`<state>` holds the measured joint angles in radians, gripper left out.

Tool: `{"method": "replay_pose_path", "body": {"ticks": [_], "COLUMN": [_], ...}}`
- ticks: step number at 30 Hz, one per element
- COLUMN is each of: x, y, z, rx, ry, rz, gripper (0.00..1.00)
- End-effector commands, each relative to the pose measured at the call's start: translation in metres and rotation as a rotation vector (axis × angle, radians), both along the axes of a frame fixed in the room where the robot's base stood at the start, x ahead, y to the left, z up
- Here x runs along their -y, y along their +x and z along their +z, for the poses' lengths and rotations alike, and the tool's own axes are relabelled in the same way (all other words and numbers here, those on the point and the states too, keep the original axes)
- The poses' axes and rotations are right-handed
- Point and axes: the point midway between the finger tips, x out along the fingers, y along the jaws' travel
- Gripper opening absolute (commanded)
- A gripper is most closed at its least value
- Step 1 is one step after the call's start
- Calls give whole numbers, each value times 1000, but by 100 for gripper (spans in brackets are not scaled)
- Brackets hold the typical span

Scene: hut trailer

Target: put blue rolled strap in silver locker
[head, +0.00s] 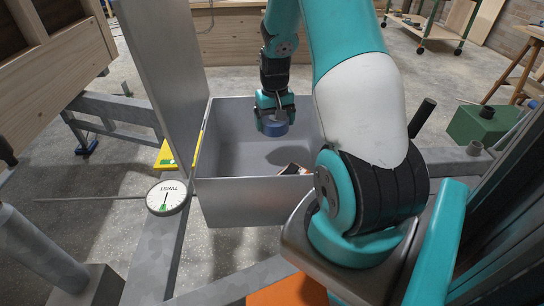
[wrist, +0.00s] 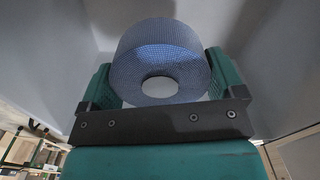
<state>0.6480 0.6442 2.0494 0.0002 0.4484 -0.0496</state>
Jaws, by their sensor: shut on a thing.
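The blue rolled strap (head: 274,127) is held between the fingers of my gripper (head: 271,113). In the wrist view the strap (wrist: 160,52) is a thick blue woven ring with a round hole, with one green finger of my gripper (wrist: 160,85) on each side. The silver locker (head: 250,203) is an open-topped grey metal box with its lid (head: 163,55) standing up at the left. The strap hangs over the locker's opening, apart from the floor of the box as far as I can tell. Grey walls surround the strap in the wrist view.
A small dark and reddish item (head: 292,169) lies inside the locker at the right, partly hidden by my arm. A round white dial (head: 167,197) marked TWIST is at the locker's front left. A green box (head: 478,125) stands to the right.

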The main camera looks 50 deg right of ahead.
Motion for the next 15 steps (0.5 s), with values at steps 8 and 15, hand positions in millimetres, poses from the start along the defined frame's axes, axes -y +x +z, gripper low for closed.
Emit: {"method": "replay_pose_path", "body": {"ticks": [8,15], "x": [0,2], "y": [-1,-1], "z": [-70,-89], "rx": [-2,0], "ry": [2,0], "rz": [0,-3], "gripper": [59,59]}}
